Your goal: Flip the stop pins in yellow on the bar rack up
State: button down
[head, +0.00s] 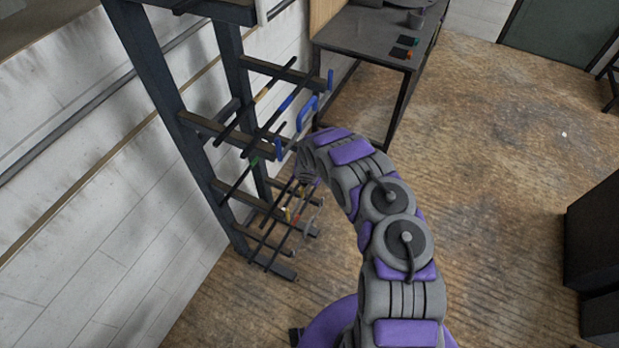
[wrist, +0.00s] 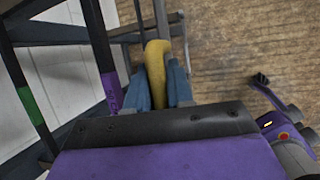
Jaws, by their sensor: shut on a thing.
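The bar rack (head: 185,110) stands at the left, with dark posts and several short arms that carry long bars. In the wrist view, a yellow stop pin (wrist: 156,66) sits between the two blue-grey fingers of my gripper (wrist: 160,78). The fingers are shut on it. In the head view, my gripper (head: 306,180) is at the lower arms of the rack, largely hidden by my own arm. Small yellow and orange patches (head: 288,212) show on the rack just below it. Whether the pin is up or down is not clear.
Blue pieces (head: 278,148) show on the rack's middle and upper arms, including a blue loop (head: 307,112). A dark workbench (head: 375,38) stands behind the rack. A dark cabinet (head: 595,240) is at the right. The wooden floor (head: 490,150) between is clear.

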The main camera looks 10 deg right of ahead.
jog(key=shift+s+a+f, duration=0.1)
jog(key=shift+s+f, duration=0.15)
